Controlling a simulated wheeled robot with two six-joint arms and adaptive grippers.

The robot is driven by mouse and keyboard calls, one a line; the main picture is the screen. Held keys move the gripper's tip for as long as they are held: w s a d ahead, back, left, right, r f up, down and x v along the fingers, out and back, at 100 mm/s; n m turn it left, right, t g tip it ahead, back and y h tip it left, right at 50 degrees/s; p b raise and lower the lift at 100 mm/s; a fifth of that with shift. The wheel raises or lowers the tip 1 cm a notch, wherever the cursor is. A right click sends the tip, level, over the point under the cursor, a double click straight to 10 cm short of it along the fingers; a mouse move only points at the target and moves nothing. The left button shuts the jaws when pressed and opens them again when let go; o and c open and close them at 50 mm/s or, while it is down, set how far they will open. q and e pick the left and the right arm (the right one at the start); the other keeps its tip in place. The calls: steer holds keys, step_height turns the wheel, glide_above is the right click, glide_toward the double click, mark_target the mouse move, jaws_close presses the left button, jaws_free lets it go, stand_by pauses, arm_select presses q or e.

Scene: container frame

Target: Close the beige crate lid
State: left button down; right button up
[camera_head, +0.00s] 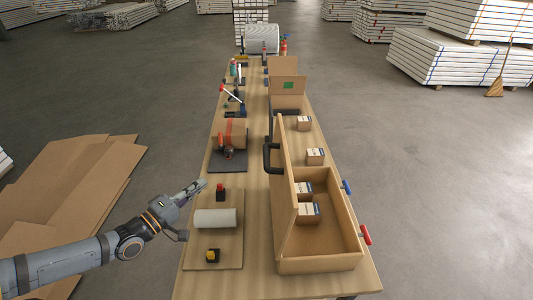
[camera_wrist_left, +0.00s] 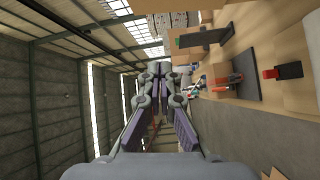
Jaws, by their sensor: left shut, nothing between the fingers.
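The beige crate (camera_head: 318,264) stands at the near right end of the long table in the head view. Small cartons (camera_head: 308,212) sit inside the crate. Red (camera_head: 366,235) and blue (camera_head: 347,187) grips stick out on its right side. My left gripper (camera_head: 202,185) is shut and empty, left of the lid and apart from it, near the table's left edge. It also shows shut in the left wrist view (camera_wrist_left: 160,68). My right gripper is not in view.
A white roll (camera_head: 215,219) lies between the lid and my left arm, with a red-topped block (camera_head: 220,192) and a yellow block (camera_head: 213,255) near it. Flat cardboard (camera_head: 75,190) lies on the floor at left.

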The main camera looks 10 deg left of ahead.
arm_select(q)
steer(key=s+d+r+n+h, duration=0.1)
steer(key=d+r+h, duration=0.1)
steer(key=d+r, duration=0.3)
steer(key=w+d+b, duration=0.5)
steer(key=w+d, duration=0.4)
steer(key=shift+w+d, duration=0.2)
steer(key=shift+w, duration=0.05)
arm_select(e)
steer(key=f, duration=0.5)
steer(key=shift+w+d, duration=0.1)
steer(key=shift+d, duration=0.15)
arm_select(q)
steer(key=shift+f, duration=0.1)
steer(key=shift+w, duration=0.1)
